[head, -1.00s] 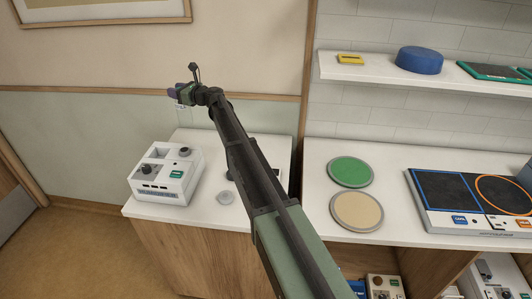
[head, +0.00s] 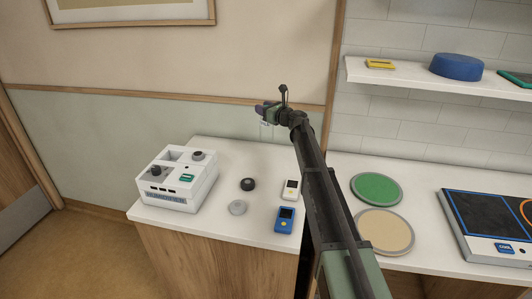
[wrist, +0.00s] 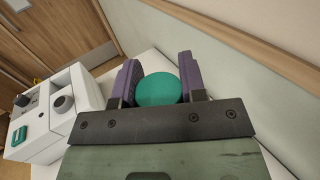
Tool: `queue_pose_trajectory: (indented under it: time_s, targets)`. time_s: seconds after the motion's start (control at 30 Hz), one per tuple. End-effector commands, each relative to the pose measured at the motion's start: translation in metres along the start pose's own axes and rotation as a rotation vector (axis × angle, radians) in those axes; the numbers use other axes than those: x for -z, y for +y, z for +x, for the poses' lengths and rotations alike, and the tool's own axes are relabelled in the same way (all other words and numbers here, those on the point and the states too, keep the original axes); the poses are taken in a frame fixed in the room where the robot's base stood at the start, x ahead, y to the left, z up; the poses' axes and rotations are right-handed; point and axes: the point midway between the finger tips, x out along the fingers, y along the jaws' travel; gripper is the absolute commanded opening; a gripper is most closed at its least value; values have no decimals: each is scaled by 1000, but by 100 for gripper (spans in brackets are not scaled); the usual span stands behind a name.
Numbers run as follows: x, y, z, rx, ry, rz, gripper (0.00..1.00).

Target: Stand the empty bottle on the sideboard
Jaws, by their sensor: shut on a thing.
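My gripper (head: 267,110) is shut on a bottle that hangs between its purple fingers. In the wrist view the bottle's round teal cap (wrist: 158,89) shows between the fingers. In the head view a small, pale, clear part of the bottle (head: 266,129) shows below the gripper, in front of the wall; its fill cannot be told. The white-topped wooden cabinet, seemingly the sideboard (head: 215,228), stands below. My gripper appears near its back edge in the picture; the height of the bottle above the top cannot be told.
On the sideboard stand a white machine (head: 178,190), a black knob-like disc (head: 247,184), a grey disc (head: 237,208), a white handheld device (head: 290,190) and a blue one (head: 285,219). The back middle looks clear. Green (head: 376,188) and beige (head: 384,231) round pads lie right.

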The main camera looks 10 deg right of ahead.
Motion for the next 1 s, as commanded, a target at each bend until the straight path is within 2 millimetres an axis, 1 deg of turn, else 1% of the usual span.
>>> queue_pose_trajectory:
  time_s: [0.03,0.1,0.2,0.27,0.4,0.43,0.47,0.6,0.67,0.83,1.0]
  targets:
    - [38,0,0,0,0,0,4]
    - [61,0,0,0,0,0,4]
    - [84,0,0,0,0,0,4]
    - [89,0,0,0,0,0,4]
    - [86,0,0,0,0,0,4]
    - [88,0,0,0,0,0,4]
    - [93,0,0,0,0,0,4]
    - [125,0,0,0,0,0,4]
    - [132,0,0,0,0,0,4]
    - [126,0,0,0,0,0,4]
    - [130,0,0,0,0,0,4]
